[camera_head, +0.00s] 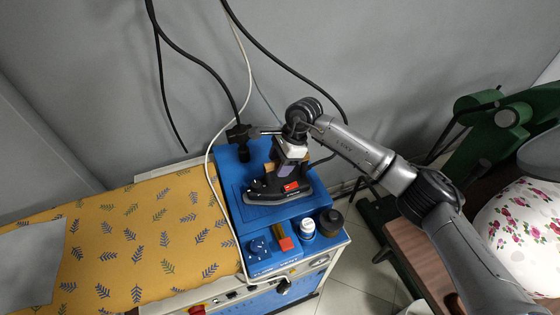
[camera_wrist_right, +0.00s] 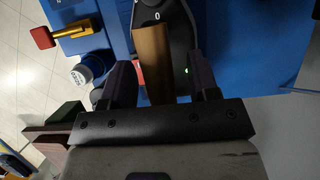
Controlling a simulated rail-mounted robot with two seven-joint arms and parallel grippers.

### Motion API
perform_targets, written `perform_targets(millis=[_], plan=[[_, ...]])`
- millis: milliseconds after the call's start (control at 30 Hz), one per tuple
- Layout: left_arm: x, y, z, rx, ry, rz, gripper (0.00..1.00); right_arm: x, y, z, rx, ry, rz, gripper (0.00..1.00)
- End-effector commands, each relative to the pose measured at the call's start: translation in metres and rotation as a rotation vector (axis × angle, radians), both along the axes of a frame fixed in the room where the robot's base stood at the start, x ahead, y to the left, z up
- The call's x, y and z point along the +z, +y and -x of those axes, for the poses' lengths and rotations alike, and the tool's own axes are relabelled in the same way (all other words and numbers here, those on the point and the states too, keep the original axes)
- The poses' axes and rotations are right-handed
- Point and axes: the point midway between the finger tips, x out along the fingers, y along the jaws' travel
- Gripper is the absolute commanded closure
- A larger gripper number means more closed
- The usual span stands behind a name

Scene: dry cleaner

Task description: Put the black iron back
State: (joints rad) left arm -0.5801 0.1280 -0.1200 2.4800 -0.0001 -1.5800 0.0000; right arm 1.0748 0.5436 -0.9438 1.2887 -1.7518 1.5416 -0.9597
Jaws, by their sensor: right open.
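The black iron (camera_head: 262,193) sits on the blue top of the ironing station (camera_head: 232,168), on its pad. In the right wrist view the iron's dark body (camera_wrist_right: 180,30) shows a small green light, and its brown handle (camera_wrist_right: 152,55) runs between my fingers. My right gripper (camera_head: 289,172) is down at the iron from above. In the wrist view its two dark fingers (camera_wrist_right: 164,84) stand apart on either side of the handle, with a gap visible at least on the right. The gripper covers part of the iron in the head view. My left gripper is in neither view.
A yellow leaf-patterned ironing board (camera_head: 150,235) lies to the left. A white-lidded bottle (camera_head: 307,228), a dark jar (camera_head: 331,222) and a red-ended brass tool (camera_head: 283,240) stand near the front. Cables hang behind. A green machine (camera_head: 480,140) and floral cloth (camera_head: 520,225) are at right.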

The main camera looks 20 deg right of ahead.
Motion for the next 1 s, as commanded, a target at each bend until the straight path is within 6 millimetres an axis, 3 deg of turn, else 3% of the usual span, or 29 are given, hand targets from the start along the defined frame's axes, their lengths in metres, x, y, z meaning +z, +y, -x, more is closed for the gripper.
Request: perform_targets(millis=[233, 700, 1000], plan=[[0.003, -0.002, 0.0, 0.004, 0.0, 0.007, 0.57, 0.012, -0.004, 0.0, 0.0, -0.001, 0.0, 0.45], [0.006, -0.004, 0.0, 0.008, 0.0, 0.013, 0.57, 0.088, -0.036, 0.0, -0.001, -0.002, 0.0, 0.45], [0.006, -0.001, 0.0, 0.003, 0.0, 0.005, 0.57, 0.111, -0.045, 0.001, 0.0, 0.0, 0.0, 0.45]])
